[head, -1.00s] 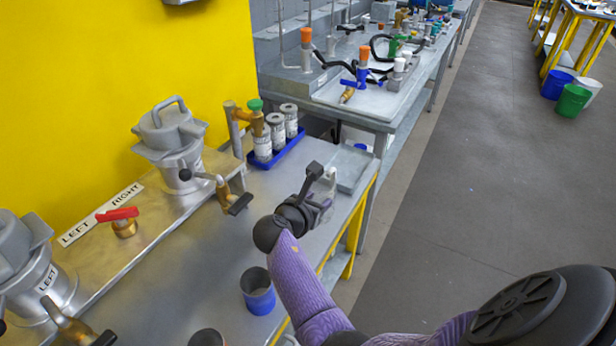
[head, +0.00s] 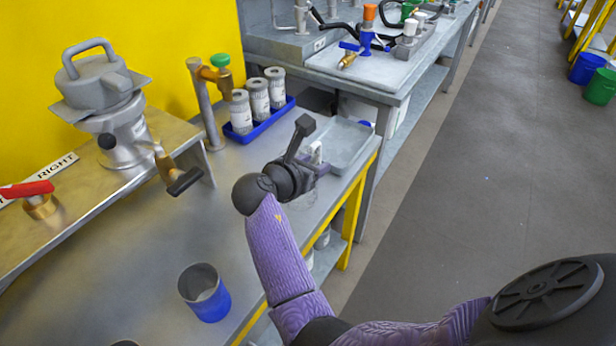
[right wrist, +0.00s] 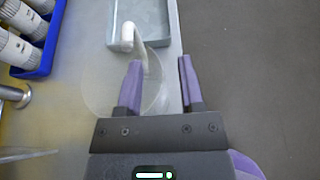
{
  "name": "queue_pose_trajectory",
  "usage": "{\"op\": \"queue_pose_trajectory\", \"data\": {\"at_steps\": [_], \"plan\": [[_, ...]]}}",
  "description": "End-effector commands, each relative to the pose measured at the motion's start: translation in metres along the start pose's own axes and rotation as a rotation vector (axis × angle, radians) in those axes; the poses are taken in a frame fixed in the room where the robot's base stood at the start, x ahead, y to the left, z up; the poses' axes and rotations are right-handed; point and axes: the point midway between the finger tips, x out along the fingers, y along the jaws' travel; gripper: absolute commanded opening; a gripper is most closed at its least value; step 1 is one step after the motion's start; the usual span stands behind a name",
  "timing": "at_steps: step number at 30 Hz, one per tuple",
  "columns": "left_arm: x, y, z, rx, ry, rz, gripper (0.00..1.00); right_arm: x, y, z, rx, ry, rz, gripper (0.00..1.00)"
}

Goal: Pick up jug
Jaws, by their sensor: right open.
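The jug is see-through with a white handle, standing near the right edge of the metal bench. In the right wrist view its clear round body (right wrist: 98,85) lies left of and under my right gripper (right wrist: 160,68). The white handle (right wrist: 141,45) runs down beside the tip of the left finger, on the side facing the gap. I cannot tell whether they touch. My right gripper's jaws are open. In the head view the gripper (head: 318,168) is at the jug, and the jug's clear body (head: 303,200) shows faintly, mostly hidden by my arm. My left gripper is not in view.
A grey tray (head: 350,143) lies just beyond the jug. A blue rack (head: 268,124) holds several labelled canisters behind it. A blue-bottomed cup (head: 205,293) stands nearer on the bench. A raised ledge with a metal drum (head: 105,95) and tap is on the left.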

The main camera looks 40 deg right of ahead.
Motion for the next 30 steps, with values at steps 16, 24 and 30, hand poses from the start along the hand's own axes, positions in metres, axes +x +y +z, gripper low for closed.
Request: {"op": "queue_pose_trajectory", "data": {"at_steps": [16, 24, 30], "plan": [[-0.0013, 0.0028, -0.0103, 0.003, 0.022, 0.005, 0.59, 0.0000, -0.0004, 0.0010, 0.000, 0.000, 0.000, 0.00], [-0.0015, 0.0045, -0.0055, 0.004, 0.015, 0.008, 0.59, 0.0000, -0.0004, 0.0009, 0.000, 0.001, 0.000, 0.00], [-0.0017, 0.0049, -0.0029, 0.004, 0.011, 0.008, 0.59, 0.0001, -0.0004, 0.0008, 0.000, 0.001, -0.001, 0.00]]}}
